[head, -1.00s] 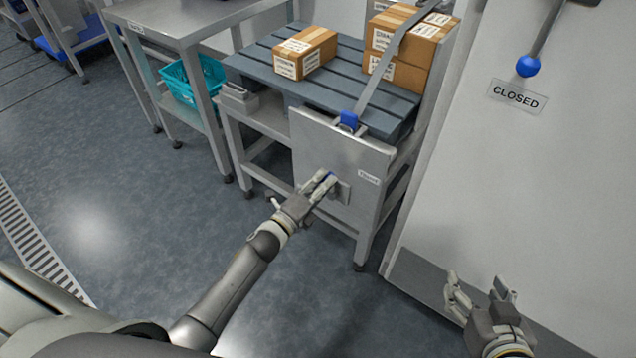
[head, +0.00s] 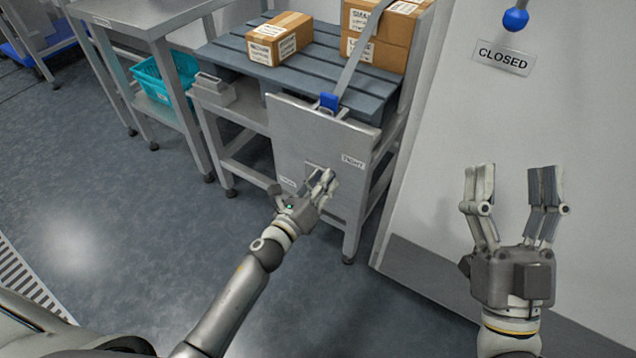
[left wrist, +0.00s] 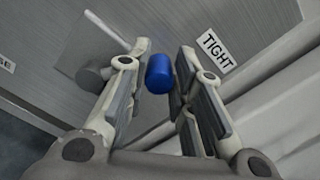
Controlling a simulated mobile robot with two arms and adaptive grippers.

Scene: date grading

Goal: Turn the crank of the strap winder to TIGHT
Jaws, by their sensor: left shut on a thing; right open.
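The strap winder's grey metal panel (head: 318,130) stands on the front of the pallet stand, with a TIGHT label (head: 352,161) at its right and a smaller label (head: 287,183) at lower left. My left gripper (head: 325,178) is at the panel's lower part, shut on the crank's blue knob (left wrist: 159,74). In the left wrist view the knob sits between the fingers, left of the TIGHT label (left wrist: 218,51). In the head view the fingers hide the knob. My right gripper (head: 512,170) is open and empty, fingers pointing up.
Another carton (head: 279,38) sits left. A white cabinet with a CLOSED sign (head: 503,58) stands right. Floor on the left is open.

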